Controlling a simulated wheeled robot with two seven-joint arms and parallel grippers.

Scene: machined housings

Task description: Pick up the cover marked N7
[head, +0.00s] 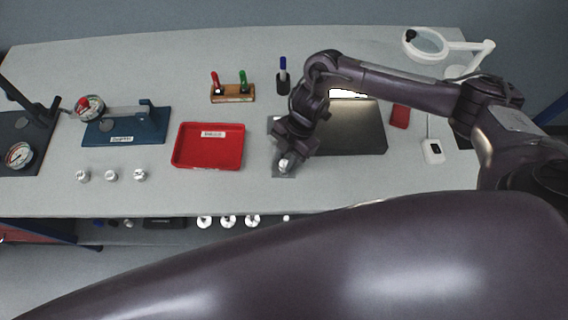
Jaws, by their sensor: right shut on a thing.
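My right gripper (286,158) points down over a small dark grey pad (282,174) in the middle of the table. It is shut on a small silvery round cover (284,165). The fingers hide part of this cover, and no marking on it can be read. I cannot tell whether it touches the pad. Three similar silvery round pieces, at the left (83,176), middle (111,175) and right (140,174), stand in a row at the table's front left. Their markings are too small to read. My left gripper is out of view.
A red tray (178,158) lies left of the gripper. A blue fixture (150,128) with a dial gauge (89,107) stands farther left. A wooden block (233,97) with red and green tools and a pen holder (283,84) are behind. A dark case (362,140) is at right.

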